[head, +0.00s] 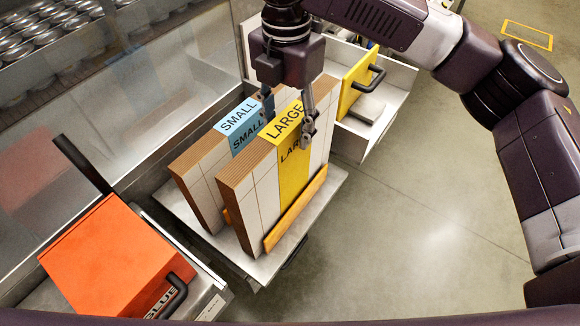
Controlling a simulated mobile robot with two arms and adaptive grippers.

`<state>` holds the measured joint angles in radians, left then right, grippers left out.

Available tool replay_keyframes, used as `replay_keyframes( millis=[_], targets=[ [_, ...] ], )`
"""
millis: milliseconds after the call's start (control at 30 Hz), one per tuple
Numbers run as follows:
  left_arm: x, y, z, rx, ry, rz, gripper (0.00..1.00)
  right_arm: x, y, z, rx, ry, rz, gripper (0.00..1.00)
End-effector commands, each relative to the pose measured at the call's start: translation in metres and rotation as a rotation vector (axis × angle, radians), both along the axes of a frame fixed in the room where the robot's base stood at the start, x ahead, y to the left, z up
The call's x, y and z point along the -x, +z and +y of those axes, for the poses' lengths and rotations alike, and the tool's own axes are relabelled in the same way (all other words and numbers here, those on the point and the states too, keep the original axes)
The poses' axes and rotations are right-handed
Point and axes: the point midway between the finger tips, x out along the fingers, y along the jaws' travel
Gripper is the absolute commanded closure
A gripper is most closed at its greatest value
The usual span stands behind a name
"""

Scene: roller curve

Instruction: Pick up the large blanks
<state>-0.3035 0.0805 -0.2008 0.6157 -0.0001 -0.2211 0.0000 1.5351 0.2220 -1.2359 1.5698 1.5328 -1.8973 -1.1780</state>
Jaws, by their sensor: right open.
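The large blanks (240,202) are a flat upright stack of white and brown board with a yellow band marked LARGE. They stand on edge on a metal shelf, in front of a similar stack with a blue band marked SMALL (188,185). My right gripper (288,122) points down over the top edge of the large blanks. Its fingers are apart, one at the near face by the yellow band and one toward the gap behind the stack. Contact with the boards cannot be told. The left gripper is not in view.
A wooden strip (296,210) runs along the shelf's (262,268) front edge. An orange box (112,258) with a black handle is at lower left. A yellow panel (354,84) with a black handle is behind right. Open floor lies to the right.

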Motion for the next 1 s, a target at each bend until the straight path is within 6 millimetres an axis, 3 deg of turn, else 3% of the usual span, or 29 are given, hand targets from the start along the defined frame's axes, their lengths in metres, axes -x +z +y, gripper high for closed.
replay_keyframes(
  millis=[233,400,667,1000],
  targets=[
    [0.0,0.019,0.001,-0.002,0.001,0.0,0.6,0.009,-0.031,0.0,0.002,0.0,0.004,0.51],
    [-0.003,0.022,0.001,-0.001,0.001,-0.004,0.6,0.008,-0.052,0.0,0.001,-0.001,0.002,0.51],
    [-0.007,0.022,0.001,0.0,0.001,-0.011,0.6,0.008,-0.055,0.001,-0.001,0.0,0.001,0.51],
    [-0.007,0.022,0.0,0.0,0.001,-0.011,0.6,0.008,-0.055,0.001,-0.001,0.0,0.001,0.88]
  ],
)
